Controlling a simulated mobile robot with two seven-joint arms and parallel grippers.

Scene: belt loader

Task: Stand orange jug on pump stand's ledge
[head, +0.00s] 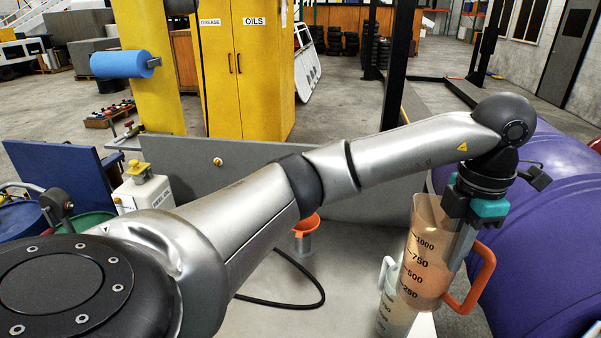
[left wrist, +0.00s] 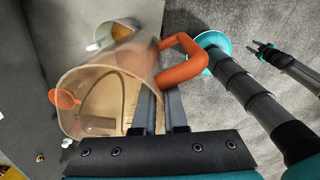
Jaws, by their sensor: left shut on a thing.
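The orange jug (head: 425,262) is a translucent measuring jug with dark scale marks and an orange handle. My left gripper (head: 462,235) is shut on its upper wall at the handle side. The jug hangs slightly tilted, open top up. In the left wrist view I look into the jug (left wrist: 88,92), with the handle (left wrist: 183,62) beside my fingers. It partly hides a clear jug (head: 392,312) with a pale handle. A pump with a yellow top (head: 147,180) is at the left; I cannot tell which surface is its ledge. A small, distant right gripper (left wrist: 264,50) appears in the left wrist view.
An orange funnel (head: 306,225) and a black hose (head: 290,303) are on the pale surface. A grey upright panel (head: 365,195) stands behind. A purple drum (head: 545,225) is close right of my gripper. A blue panel (head: 60,160) is at the left.

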